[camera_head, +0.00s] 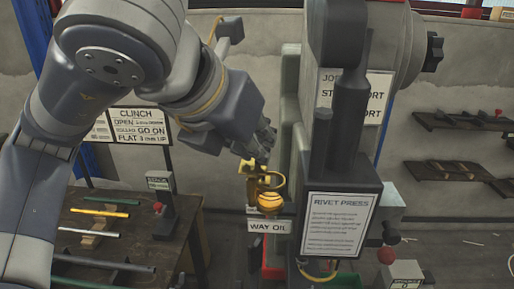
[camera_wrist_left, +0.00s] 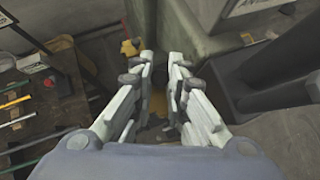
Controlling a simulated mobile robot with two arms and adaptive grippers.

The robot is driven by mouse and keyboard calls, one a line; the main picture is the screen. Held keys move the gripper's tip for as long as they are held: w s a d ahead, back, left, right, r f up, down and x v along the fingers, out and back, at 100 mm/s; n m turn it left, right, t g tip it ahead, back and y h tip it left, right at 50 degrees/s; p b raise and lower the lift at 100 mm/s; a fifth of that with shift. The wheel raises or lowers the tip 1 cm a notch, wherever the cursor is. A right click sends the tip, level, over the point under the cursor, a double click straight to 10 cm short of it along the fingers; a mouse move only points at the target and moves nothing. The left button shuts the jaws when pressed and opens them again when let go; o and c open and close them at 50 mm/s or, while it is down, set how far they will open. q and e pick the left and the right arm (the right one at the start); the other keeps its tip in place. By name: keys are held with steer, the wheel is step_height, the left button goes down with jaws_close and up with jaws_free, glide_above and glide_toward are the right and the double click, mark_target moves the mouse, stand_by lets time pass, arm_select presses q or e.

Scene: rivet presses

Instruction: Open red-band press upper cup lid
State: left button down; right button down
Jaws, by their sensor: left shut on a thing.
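The rivet press (camera_head: 292,130) stands right of centre in the head view. A brass oil cup (camera_head: 270,203) with a ring hangs on its left side, above the "WAY OIL" label (camera_head: 269,227). My left gripper (camera_head: 262,145) reaches in from the upper left, pointing down at the brass lid part (camera_head: 249,168) at the cup's top. In the left wrist view its two fingers (camera_wrist_left: 163,65) are close together, with a yellowish thing (camera_wrist_left: 157,103) partly hidden between them. How far the lid is tilted cannot be told. My right gripper is out of view.
A dark workbench (camera_head: 130,235) with several coloured rods stands at the lower left. A small post with a red knob (camera_head: 158,207) rises from it. Wall shelves (camera_head: 455,170) are at the right. The press body is close beside my left gripper.

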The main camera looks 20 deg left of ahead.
arm_select(q)
steer(key=shift+a+r+n+y, duration=0.1)
steer(key=shift+n+y, duration=0.3)
steer(key=shift+n, duration=0.3)
steer(key=c, duration=1.6)
jaws_free()
steer(key=shift+o, duration=0.2)
steer(key=v, duration=1.2)
